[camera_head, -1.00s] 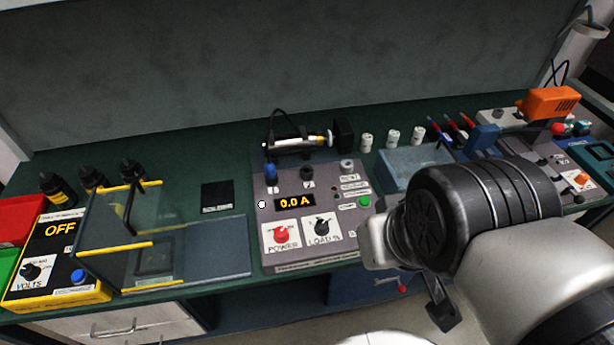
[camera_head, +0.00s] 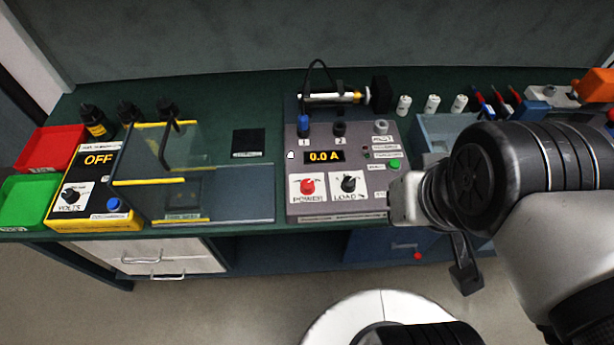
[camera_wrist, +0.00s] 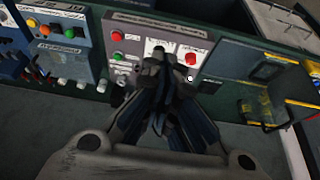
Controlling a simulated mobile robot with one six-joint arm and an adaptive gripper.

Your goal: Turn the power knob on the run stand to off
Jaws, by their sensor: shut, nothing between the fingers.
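The run stand (camera_head: 340,209) is a grey panel box on the green bench, with a display reading 0.0 A. Its red power knob (camera_head: 307,186) sits on a white POWER label at the front left, and the black load knob (camera_head: 348,184) is just right of it. In the wrist view, the red power knob (camera_wrist: 191,58) shows right of my gripper (camera_wrist: 160,80). My gripper is shut and empty, its dark fingers pointing toward the panel near the load knob, apart from the power knob.
A yellow-edged clear guard (camera_head: 150,182) and a yellow-black supply box reading OFF (camera_head: 98,160) stand to the left, beside red (camera_head: 50,150) and green (camera_head: 40,200) trays. A pump cylinder (camera_head: 330,98) lies behind the stand. A blue bin (camera_head: 440,128) is to the right.

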